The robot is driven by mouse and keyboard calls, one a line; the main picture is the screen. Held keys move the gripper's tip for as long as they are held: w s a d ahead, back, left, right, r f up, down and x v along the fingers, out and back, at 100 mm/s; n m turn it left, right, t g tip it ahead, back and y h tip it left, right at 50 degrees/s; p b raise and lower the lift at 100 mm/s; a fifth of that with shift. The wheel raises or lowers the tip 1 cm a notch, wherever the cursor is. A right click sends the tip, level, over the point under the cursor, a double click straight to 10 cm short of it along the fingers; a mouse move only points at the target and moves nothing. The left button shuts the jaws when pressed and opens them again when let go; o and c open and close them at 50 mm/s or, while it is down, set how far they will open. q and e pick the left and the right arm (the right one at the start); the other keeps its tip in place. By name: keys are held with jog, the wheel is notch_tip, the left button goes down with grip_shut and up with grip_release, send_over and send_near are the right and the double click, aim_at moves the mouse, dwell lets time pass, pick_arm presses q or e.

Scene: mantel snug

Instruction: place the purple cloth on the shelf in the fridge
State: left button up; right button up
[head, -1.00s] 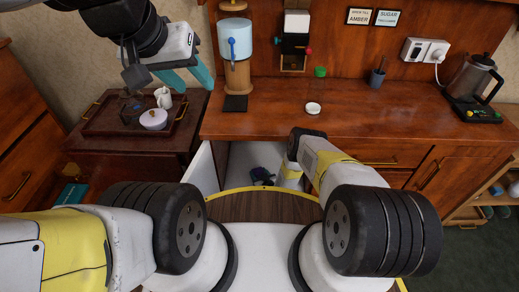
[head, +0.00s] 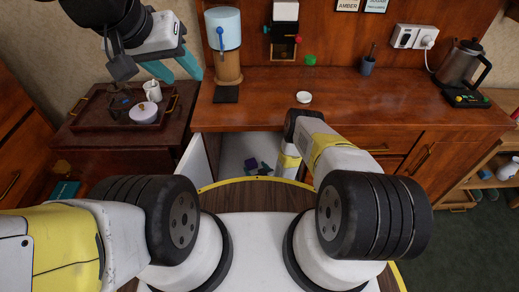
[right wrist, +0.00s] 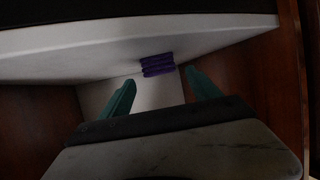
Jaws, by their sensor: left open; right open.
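The purple cloth (right wrist: 157,65) is a small folded stack. In the right wrist view it lies against a white surface inside the fridge (right wrist: 215,35), just beyond my right fingertips. In the head view the cloth (head: 251,164) shows as a small dark purple patch in the white interior, behind the open fridge door (head: 194,172). My right gripper (right wrist: 161,76) is open, its teal fingers apart on either side below the cloth and apart from it. In the head view my right arm hides most of that gripper. My left gripper (head: 172,69) is open and empty above the side table.
A tray (head: 92,125) with a white mug (head: 152,90) and a lidded pot (head: 143,113) sits below my left gripper. The wooden counter (head: 350,105) lies above the fridge opening, with a white lid (head: 304,97) near its front. A kettle (head: 460,66) stands far right.

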jog(key=v, duration=0.7)
